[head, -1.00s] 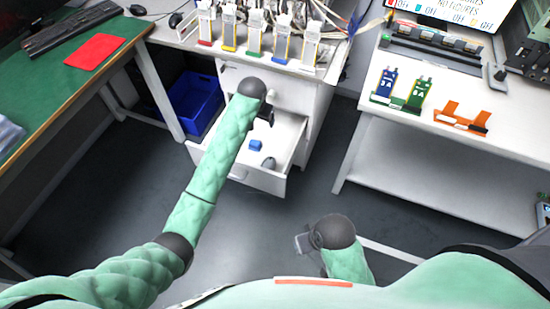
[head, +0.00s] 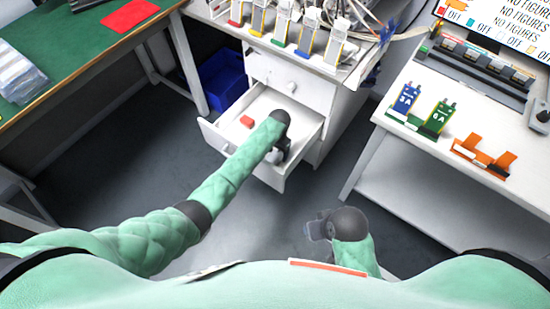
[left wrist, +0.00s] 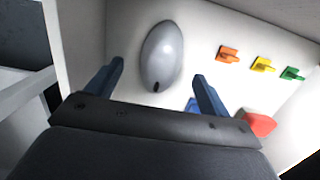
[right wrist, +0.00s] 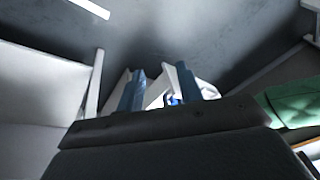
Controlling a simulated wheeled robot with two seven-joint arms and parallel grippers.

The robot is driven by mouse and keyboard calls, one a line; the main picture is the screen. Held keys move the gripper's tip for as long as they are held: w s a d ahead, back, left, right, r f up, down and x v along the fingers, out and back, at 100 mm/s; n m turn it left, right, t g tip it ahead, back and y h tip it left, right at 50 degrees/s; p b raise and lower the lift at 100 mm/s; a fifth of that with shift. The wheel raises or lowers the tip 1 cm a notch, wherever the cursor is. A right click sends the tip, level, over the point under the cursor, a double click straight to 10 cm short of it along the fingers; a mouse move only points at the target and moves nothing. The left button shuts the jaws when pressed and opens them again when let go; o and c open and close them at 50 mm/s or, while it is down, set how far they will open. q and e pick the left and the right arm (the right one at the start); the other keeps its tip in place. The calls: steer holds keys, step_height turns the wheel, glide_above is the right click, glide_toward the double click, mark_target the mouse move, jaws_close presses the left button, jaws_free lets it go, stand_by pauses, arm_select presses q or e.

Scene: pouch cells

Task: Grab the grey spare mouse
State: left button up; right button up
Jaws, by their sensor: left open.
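The grey mouse (left wrist: 162,55) lies on the white floor of the open drawer. It is an oval in the left wrist view, its dark spot nearest me. My left gripper (left wrist: 159,74) is open, its two blue fingers spread below and to either side of the mouse in that view, not closed on it. In the head view my left gripper (head: 277,156) is over the drawer's front right part; the mouse is hidden or too small to make out there. My right gripper (head: 316,229) hangs low, away from the drawer; its fingers (right wrist: 161,72) are apart with nothing clearly held.
The drawer (head: 209,135) also holds a red block (head: 246,121), a blue piece (left wrist: 191,104) partly behind a finger, and small orange (left wrist: 228,54), yellow (left wrist: 263,64) and green (left wrist: 291,73) pieces. Drawer walls stand close around my left gripper. A blue bin (head: 222,80) sits left.

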mark_target(275, 156)
arm_select(q)
steer(key=shift+s+a+f, duration=0.1)
steer(key=shift+a+f, duration=0.05)
steer(key=shift+f, duration=1.75)
steer(key=c, duration=1.1)
